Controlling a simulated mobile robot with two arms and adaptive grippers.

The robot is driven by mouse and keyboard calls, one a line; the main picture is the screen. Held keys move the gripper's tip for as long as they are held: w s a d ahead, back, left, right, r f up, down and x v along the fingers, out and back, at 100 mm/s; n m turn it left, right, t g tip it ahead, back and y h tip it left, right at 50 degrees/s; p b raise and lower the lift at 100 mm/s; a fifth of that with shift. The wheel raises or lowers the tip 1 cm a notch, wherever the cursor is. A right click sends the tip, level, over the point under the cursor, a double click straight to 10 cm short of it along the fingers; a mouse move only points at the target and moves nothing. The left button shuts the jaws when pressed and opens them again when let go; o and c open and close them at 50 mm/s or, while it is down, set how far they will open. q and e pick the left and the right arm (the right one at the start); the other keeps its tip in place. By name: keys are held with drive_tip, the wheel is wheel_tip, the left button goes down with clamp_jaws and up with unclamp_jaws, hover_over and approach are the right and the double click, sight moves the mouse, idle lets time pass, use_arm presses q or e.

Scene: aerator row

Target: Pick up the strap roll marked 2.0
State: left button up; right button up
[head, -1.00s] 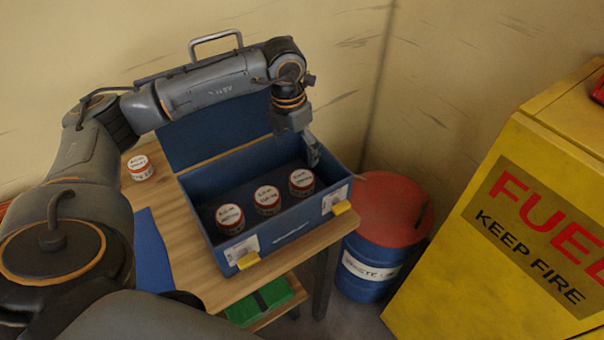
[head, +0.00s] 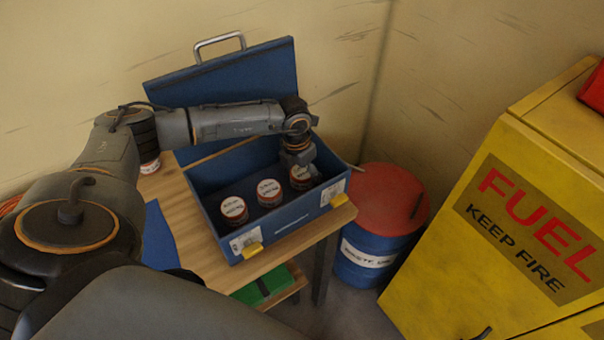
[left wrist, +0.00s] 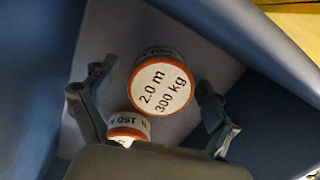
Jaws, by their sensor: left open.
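The strap roll marked 2.0 m, 300 kg (left wrist: 161,88) has a white round label with an orange rim. In the left wrist view it lies between my open fingers, nearer their tips. In the head view it appears to be the rightmost roll (head: 299,182) in the blue case, partly covered by my gripper. My left gripper (head: 309,172) is open just above it, pointing down into the case; its fingers also show in the left wrist view (left wrist: 158,92). I cannot tell whether they touch the roll. My right gripper is out of view.
The blue case (head: 290,231) stands open on a wooden table (head: 185,216). Inside are a middle roll (head: 269,191) and a left roll (head: 234,209). Another roll (head: 150,166) stands outside, partly hidden by my arm. A red-topped drum (head: 392,195) and yellow fuel cabinet (head: 520,215) stand right.

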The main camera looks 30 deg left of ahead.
use_arm(q)
drive_tip(key=shift+r, duration=0.1)
drive_tip(key=c, duration=1.4)
